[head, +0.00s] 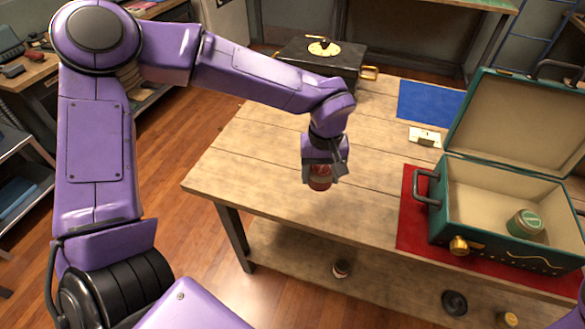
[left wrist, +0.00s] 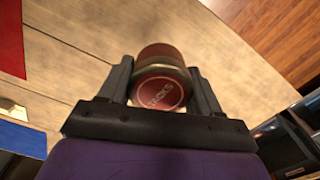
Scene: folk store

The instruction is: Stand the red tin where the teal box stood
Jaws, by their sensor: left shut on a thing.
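My left gripper (head: 320,178) is shut on the red tin (head: 319,184), above the left part of the wooden table. In the left wrist view the red tin (left wrist: 160,93) sits between the two fingers (left wrist: 160,92), with its round lettered lid facing the camera. I cannot tell whether its base touches the table. The teal box (head: 483,236) stands on a red mat (head: 412,230) at the right, its lid open and leaning back. A green-lidded tin (head: 525,223) is inside it. My right gripper is out of view.
The table (head: 270,150) is bare around the held tin. A blue mat (head: 430,102) lies empty at the back, with a small cream block (head: 425,136) in front of it. A black case (head: 320,57) with gold handles stands at the back left. Small items lie on the lower shelf (head: 370,285).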

